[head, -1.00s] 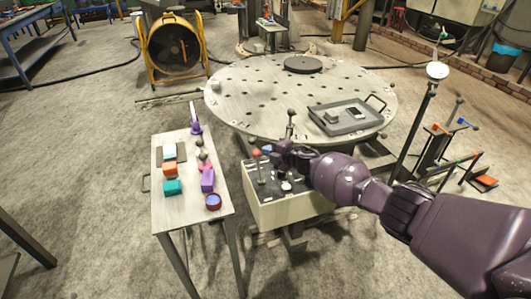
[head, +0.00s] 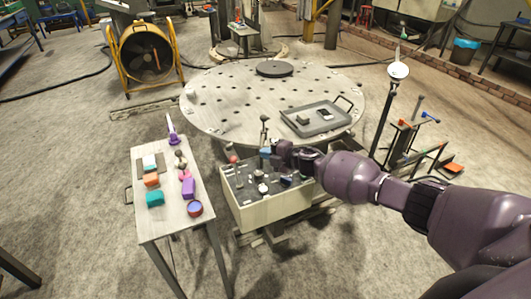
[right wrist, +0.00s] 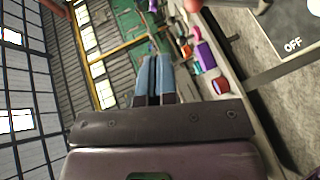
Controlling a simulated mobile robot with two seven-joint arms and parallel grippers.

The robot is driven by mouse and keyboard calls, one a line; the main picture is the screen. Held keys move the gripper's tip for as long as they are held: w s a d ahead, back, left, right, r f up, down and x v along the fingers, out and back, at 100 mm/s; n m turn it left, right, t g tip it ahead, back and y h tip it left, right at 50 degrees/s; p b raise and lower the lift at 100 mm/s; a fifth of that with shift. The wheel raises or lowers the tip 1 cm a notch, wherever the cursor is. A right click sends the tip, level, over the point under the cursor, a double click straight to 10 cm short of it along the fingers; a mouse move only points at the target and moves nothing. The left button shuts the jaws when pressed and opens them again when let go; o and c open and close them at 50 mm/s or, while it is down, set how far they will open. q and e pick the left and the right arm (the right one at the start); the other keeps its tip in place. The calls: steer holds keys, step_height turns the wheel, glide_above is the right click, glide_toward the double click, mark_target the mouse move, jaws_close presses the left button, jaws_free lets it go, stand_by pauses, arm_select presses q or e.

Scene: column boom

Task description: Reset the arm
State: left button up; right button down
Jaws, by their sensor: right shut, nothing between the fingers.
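My right gripper (head: 266,152) is shut and empty. It hovers over the back of a pale control box (head: 268,208) with a dark top panel. Small knobs and levers stand on that panel, among them a red knob (head: 233,158) left of my fingertips. A tall lever with a dark ball (head: 264,118) rises behind the fingertips. My right forearm comes in from the right and hides the box's right back part. My left gripper is out of view.
A round, holed metal table (head: 225,95) with a grey tray (head: 330,122) stands behind the box. A stand with a round dial (head: 398,71) and a tool rack (head: 405,150) are at right.

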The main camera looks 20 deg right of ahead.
steer(key=shift+d, duration=0.1)
steer(key=a+r+m+t+h, duration=0.1)
steer(key=a+r+m+t, duration=0.1)
steer(key=a+r+m, duration=0.35)
steer(key=s+a+f+m+h, duration=0.1)
steer(key=s+a+f+m, duration=0.15)
steer(key=s+m, duration=0.45)
steer(key=s+d+f+m+g+h, duration=0.1)
steer(key=s+d+f+m+h, duration=0.1)
steer(key=s, duration=0.9)
steer(key=s+d+f+m+g+h, duration=0.1)
steer(key=s+d+f+m+h, duration=0.1)
steer(key=s+f+m, duration=0.2)
steer(key=s+d+f+m+g+h, duration=0.1)
steer(key=s+f, duration=0.6)
steer(key=s, duration=1.1)
steer(key=shift+s+d+f+m+h, duration=0.2)
steer(key=shift+d+m+h, duration=0.3)
steer(key=shift+d+m, duration=0.55)
